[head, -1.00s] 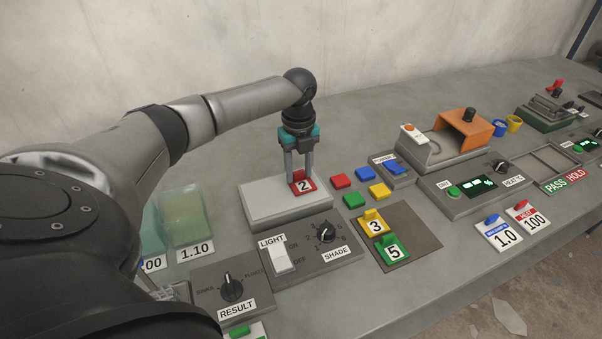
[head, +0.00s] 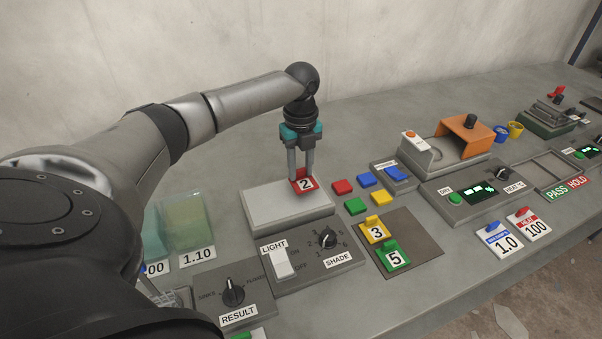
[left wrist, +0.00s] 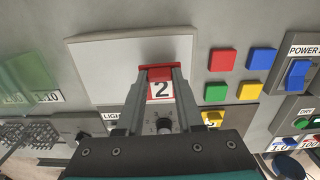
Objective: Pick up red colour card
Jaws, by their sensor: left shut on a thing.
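The red colour card (head: 304,184), marked 2, is at the pale panel of the light box (head: 275,207) in the head view. My left gripper (head: 302,174) points down and is shut on the card's red top. In the left wrist view the fingers (left wrist: 160,75) hold the red card (left wrist: 162,91) in front of the pale panel. I cannot tell whether the card touches the panel. My right gripper is not in view.
Red, blue, green and yellow blocks (head: 343,187) lie right of the light box. Yellow card 3 (head: 375,231) and green card 5 (head: 394,256) sit on a dark mat (head: 425,249). Two tinted containers (head: 188,222) stand at left.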

